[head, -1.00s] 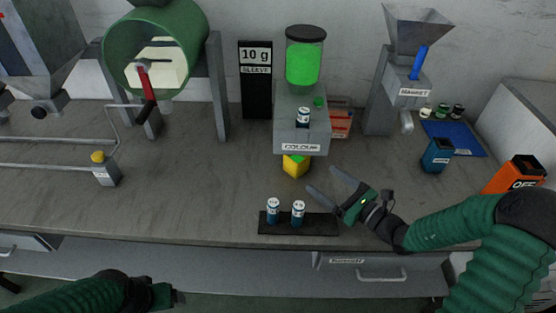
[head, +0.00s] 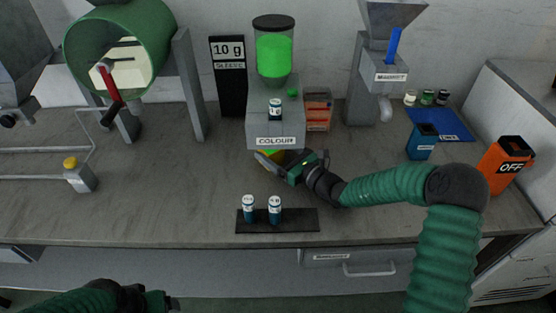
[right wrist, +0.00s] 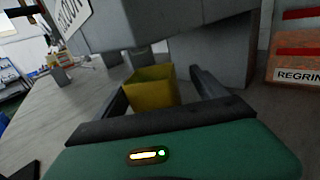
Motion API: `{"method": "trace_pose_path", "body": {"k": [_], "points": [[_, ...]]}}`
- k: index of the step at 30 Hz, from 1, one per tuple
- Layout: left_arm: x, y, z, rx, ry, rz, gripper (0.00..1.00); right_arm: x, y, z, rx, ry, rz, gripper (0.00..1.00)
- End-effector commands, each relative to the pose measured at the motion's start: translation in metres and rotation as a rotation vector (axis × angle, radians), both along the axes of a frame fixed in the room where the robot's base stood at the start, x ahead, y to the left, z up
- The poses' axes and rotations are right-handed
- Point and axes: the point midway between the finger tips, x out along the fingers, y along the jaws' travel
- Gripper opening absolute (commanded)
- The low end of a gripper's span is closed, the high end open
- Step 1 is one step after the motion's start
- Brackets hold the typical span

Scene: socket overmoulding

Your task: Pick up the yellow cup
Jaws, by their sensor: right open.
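The yellow cup (right wrist: 150,90) stands upright on the bench under the colour dispenser (head: 275,128). In the head view only a small part of the cup (head: 269,154) shows, as the dispenser and my right gripper (head: 274,161) cover the rest. In the right wrist view my right gripper (right wrist: 160,92) is open, with one finger on each side of the cup. The cup is ahead of the palm, and I cannot tell whether either finger touches it. My left gripper (head: 164,301) is at the bottom edge of the head view, away from the cup, its jaws unclear.
The dispenser body hangs low over the cup and my right gripper. A black tray (head: 305,221) with two small white-and-blue pots stands in front. A blue container (head: 422,142) and an orange box (head: 506,166) are at the right.

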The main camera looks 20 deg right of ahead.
Motion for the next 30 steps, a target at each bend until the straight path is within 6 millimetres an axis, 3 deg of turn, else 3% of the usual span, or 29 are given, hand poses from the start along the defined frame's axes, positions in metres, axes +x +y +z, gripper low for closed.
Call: {"method": "trace_pose_path", "body": {"k": [2,18,25,30], "points": [[0.0,0.0,0.0,0.0,0.0,0.0,0.8,0.0,0.002,0.001,-0.001,-0.001,0.002,0.81],[0.0,0.0,0.0,0.0,0.0,0.001,0.8,0.0,0.001,0.0,-0.001,-0.001,0.002,0.1],[0.0,0.0,0.002,0.0,0.0,0.001,0.8,0.0,0.001,0.001,-0.002,0.001,0.002,0.08],[0.0,0.0,0.016,0.0,0.0,0.001,0.8,0.0,0.001,0.016,-0.001,0.0,0.002,0.08]]}}
